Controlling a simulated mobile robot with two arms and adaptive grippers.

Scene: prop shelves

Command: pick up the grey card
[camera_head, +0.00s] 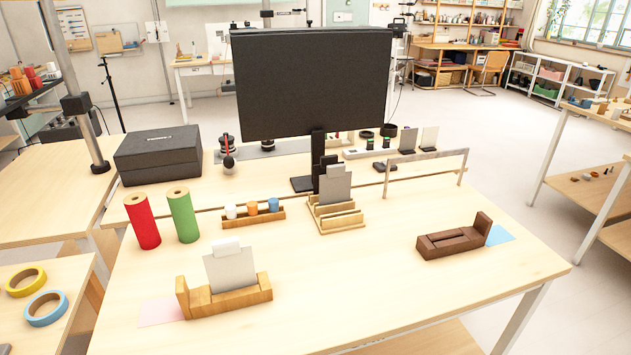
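A dark grey card (408,139) and a white card (429,138) stand farther back. Neither of my grippers is in view.
A black monitor (314,84) rises behind the rack. Red (143,222) and green rolls (183,215) and a small rack (252,212) of coloured pieces stand left. An empty dark brown holder (452,242) stands right by a blue sheet (499,235). The table's front centre is clear.

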